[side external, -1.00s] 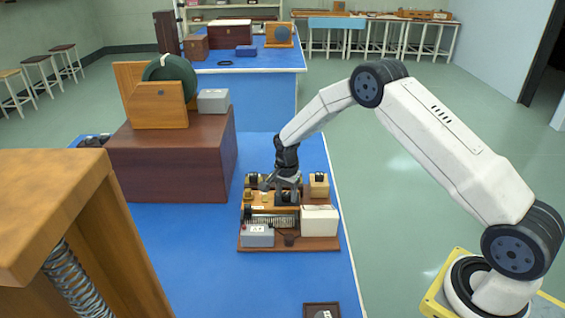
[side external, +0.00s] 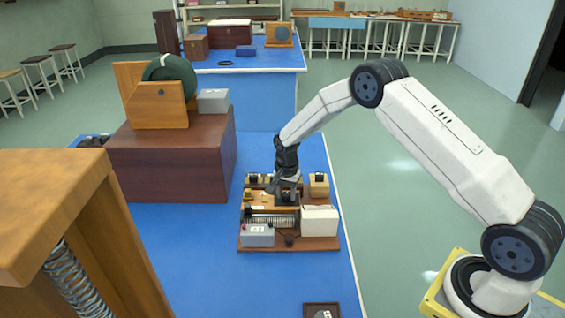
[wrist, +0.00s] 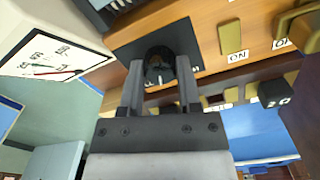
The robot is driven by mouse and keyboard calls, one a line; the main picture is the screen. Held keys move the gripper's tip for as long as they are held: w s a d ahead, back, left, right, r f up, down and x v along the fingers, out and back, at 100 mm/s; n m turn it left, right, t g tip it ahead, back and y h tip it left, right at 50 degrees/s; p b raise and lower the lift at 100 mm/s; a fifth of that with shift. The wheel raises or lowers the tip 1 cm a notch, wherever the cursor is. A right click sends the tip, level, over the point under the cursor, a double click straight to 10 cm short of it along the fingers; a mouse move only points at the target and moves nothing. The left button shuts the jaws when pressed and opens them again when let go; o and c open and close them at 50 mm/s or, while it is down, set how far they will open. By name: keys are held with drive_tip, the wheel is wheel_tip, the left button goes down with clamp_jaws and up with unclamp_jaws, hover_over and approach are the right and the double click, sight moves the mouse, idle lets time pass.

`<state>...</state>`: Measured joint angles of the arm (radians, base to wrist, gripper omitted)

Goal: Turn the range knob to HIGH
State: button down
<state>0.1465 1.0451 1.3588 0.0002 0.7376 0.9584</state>
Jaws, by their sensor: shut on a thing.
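The range knob (wrist: 160,66) is dark and round, on a black square plate (wrist: 183,36) fixed to a wooden instrument panel. In the wrist view my gripper (wrist: 159,75) has one finger on each side of the knob and is shut on it. Light marks show at the knob's near edge, with part of a label beside the right finger. I cannot read the range setting. In the side external view my gripper (side external: 287,188) points down over the instrument (side external: 325,243) and hides most of the knob.
A white-faced meter (wrist: 50,52) with a red needle is left of the knob in the wrist view. A brass switch (wrist: 230,37) by an ON label is to the right. On the instrument's front are a grey box (side external: 257,236) and a coil (side external: 270,219). Blue bench surface lies left.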

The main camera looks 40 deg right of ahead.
sight(287, 194)
drive_tip(key=n, duration=1.1)
drive_tip(key=shift+n, duration=0.3)
drive_tip(key=c, duration=0.6)
unclamp_jaws()
drive_tip(key=shift+r, duration=0.1)
drive_tip(key=shift+r, duration=3.8)
